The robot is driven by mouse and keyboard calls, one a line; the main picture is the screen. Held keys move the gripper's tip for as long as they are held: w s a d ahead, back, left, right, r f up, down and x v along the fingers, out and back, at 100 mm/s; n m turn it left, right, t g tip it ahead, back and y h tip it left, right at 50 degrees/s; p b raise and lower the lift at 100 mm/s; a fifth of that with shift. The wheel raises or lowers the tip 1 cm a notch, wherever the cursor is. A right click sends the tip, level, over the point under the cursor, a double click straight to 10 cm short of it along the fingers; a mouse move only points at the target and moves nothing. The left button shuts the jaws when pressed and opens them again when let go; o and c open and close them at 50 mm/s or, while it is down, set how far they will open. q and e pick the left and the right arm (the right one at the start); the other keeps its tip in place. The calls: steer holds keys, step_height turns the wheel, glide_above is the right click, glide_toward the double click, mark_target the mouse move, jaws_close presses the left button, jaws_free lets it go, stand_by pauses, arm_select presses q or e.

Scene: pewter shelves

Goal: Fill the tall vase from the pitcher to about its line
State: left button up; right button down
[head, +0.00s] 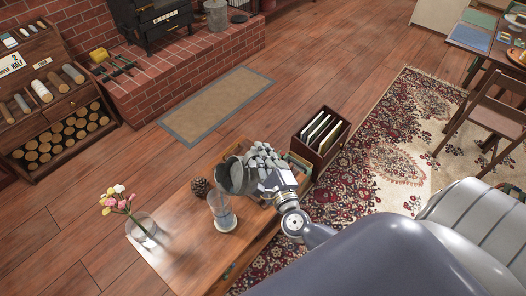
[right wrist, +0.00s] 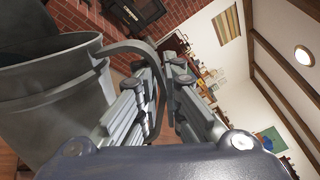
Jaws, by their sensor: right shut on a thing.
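The grey metal pitcher (head: 236,176) is in my right gripper (head: 270,168), whose fingers are closed around its handle. The pitcher is above the wooden table, and its mouth appears tipped to the left. In the right wrist view, the pitcher (right wrist: 45,100) fills the left side, with its curved handle between the fingers (right wrist: 160,90). A clear glass vase (head: 221,206), apparently the tall one, stands on a pale round coaster just below the pitcher. Its line and any water level are too small to tell. No pouring stream is visible. My left gripper is out of view.
A clear glass vase (head: 141,232) with pink and yellow flowers stands at the table's left end. A pine cone (head: 200,187) lies behind the tall vase. A wooden file box (head: 321,138) stands beyond the table's right. Bare tabletop (head: 183,222) lies between the two vases.

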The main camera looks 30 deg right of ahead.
mark_target(253, 151)
steer(key=shift+w+a+r+n+p, duration=0.15)
steer(key=shift+a+r+n+p, duration=0.5)
steer(key=shift+p, duration=0.45)
steer(key=shift+w+a+r+n+p, duration=0.15)
steer(key=shift+a+r+n+p, duration=0.3)
steer(key=shift+a+r+p, duration=0.5)
stand_by(5.6)
